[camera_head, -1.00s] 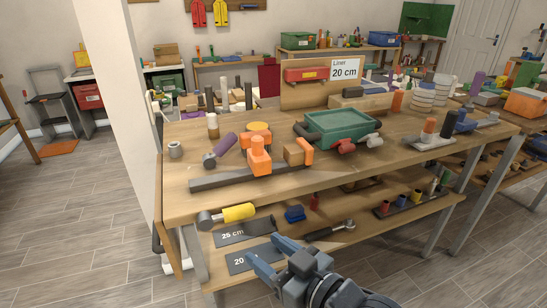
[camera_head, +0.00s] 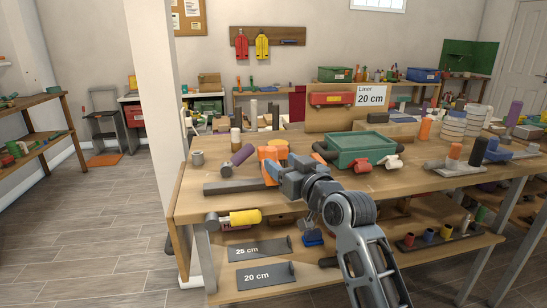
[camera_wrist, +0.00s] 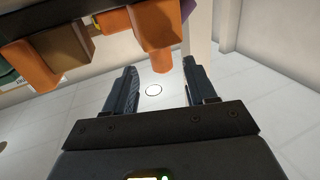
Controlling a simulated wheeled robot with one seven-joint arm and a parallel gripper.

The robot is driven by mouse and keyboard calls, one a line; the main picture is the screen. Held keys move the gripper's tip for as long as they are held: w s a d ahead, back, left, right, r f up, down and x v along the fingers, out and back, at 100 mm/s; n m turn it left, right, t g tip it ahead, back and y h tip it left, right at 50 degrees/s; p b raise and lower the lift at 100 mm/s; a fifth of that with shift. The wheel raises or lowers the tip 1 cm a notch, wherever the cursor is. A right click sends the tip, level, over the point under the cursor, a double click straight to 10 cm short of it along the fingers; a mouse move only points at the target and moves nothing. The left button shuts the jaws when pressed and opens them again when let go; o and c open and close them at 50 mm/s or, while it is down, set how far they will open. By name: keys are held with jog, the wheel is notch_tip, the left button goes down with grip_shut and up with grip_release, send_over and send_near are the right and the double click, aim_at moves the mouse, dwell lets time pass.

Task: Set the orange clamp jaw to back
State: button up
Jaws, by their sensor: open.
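The orange clamp jaw (camera_head: 267,154) stands on a dark bar (camera_head: 232,187) on the wooden bench top, partly hidden by my gripper in the head view. My gripper (camera_head: 273,170) is open at the front of the jaw. In the wrist view, the orange jaw (camera_wrist: 153,35) extends from the top edge toward the space between the fingertips of my open gripper (camera_wrist: 160,66). Nothing is visibly clasped, and I cannot tell whether a finger touches it. A wooden block (camera_wrist: 65,43) and another orange piece (camera_wrist: 30,65) sit along the dark bar (camera_wrist: 35,15).
A purple-handled tool (camera_head: 240,156) lies left of the jaw. A green bin (camera_head: 362,145) with red and white fittings stands to the right. The lower shelf holds a yellow-handled tool (camera_head: 244,217) and dark labelled mats (camera_head: 265,276).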

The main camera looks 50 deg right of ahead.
aim_at(274, 157)
jog(key=x, duration=0.6)
grip_shut()
dwell(0.5)
